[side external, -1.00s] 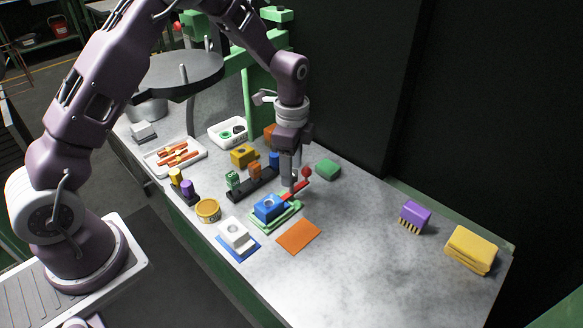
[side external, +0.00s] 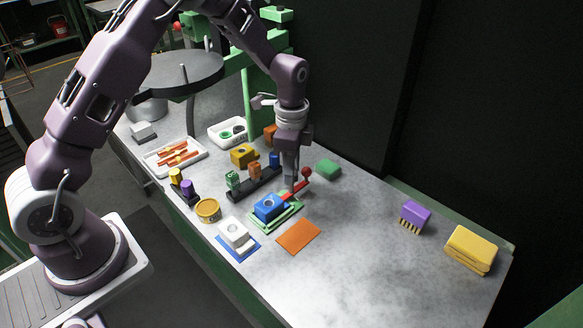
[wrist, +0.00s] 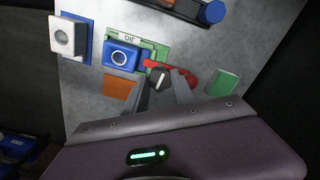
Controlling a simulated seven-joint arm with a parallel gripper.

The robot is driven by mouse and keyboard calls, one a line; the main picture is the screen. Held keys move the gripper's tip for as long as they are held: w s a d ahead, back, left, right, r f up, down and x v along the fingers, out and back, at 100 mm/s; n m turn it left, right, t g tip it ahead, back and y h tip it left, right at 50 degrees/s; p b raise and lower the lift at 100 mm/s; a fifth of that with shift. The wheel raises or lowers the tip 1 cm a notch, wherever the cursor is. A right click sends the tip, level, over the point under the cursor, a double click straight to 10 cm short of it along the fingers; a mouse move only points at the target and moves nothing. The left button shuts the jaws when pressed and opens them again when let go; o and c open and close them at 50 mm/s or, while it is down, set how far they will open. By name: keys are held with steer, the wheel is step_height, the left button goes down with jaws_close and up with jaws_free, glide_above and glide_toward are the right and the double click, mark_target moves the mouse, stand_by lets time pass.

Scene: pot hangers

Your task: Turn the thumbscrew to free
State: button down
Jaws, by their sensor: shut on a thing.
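The thumbscrew (wrist: 158,79) is a dark round knob with a pale line across its top, in the middle of the wrist view. My gripper (wrist: 162,83) points down, shut on the thumbscrew with a finger on each side; in the side view my gripper (side external: 290,188) hides the knob. A red bar (side external: 297,191) with a red ball (side external: 306,172) at its end runs beside the knob. A blue block (side external: 268,207) with a round hole sits on the green jig (side external: 290,214). The bar reaches toward the block; its exact contact is unclear.
A white block (side external: 236,232) on a blue mat stands left of the jig, and an orange mat (side external: 298,236) lies in front. A green block (side external: 328,169) is right of my gripper. A dark rack (side external: 247,187) with coloured pegs stands behind.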

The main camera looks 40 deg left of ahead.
steer(key=n, duration=0.9)
steer(key=shift+n, duration=0.3)
steer(key=n, duration=0.4)
steer(key=shift+n, duration=0.3)
steer(key=n, duration=0.4)
steer(key=shift+n, duration=0.3)
steer(key=c, duration=1)
jaws_free()
steer(key=shift+c, duration=0.2)
